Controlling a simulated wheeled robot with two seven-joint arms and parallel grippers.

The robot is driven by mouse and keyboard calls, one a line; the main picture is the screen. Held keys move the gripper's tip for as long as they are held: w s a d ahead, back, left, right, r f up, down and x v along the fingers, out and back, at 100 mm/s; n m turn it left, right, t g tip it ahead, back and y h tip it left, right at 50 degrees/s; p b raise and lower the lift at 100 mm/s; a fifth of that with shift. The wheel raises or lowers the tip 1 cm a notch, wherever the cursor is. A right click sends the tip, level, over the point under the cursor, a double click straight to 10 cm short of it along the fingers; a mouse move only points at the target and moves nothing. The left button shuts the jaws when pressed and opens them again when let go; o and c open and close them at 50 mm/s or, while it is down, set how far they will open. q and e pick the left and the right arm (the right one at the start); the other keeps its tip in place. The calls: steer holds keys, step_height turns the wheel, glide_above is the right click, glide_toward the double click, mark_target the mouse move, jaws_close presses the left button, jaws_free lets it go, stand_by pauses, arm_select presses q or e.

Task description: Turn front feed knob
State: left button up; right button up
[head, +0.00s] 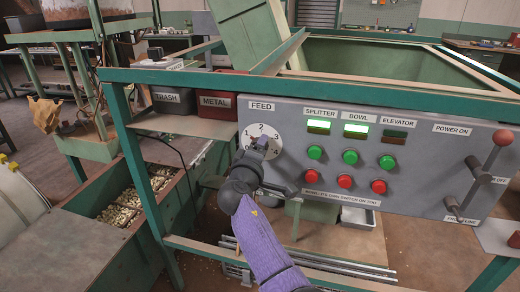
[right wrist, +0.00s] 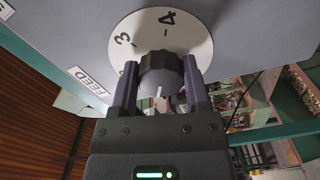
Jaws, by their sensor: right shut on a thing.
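The front feed knob is a dark, ridged knob (right wrist: 161,72) on a round white dial (right wrist: 160,35) with black numbers; 3 and 4 are readable in the right wrist view. A short white mark shows on the knob. In the head view the dial (head: 272,133) sits under the FEED label (head: 262,106) at the left of a grey control panel. My right gripper (head: 257,146) reaches up from below and covers much of the knob. In the right wrist view its fingers (right wrist: 160,80) stand on either side of the knob, shut on it. My left gripper is not in view.
The panel (head: 415,160) has green buttons (head: 350,157), red buttons (head: 344,181) and a red-knobbed power lever (head: 503,138) at right. A green frame post (head: 140,180) stands left of the dial. TRASH (head: 167,98) and METAL (head: 216,102) bins sit behind it.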

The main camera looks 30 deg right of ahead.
steer(key=o, duration=0.9)
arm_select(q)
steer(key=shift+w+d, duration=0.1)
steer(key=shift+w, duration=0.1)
arm_select(e)
steer(key=o, duration=0.4)
steer(key=shift+a, duration=0.1)
arm_select(q)
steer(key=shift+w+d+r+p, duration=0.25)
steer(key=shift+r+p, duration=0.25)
steer(key=shift+p, duration=0.05)
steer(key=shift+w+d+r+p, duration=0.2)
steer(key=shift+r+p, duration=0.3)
steer(key=shift+p, duration=0.05)
arm_select(e)
steer(key=v, duration=0.9)
steer(key=shift+s+a, duration=0.25)
steer(key=shift+s, duration=0.1)
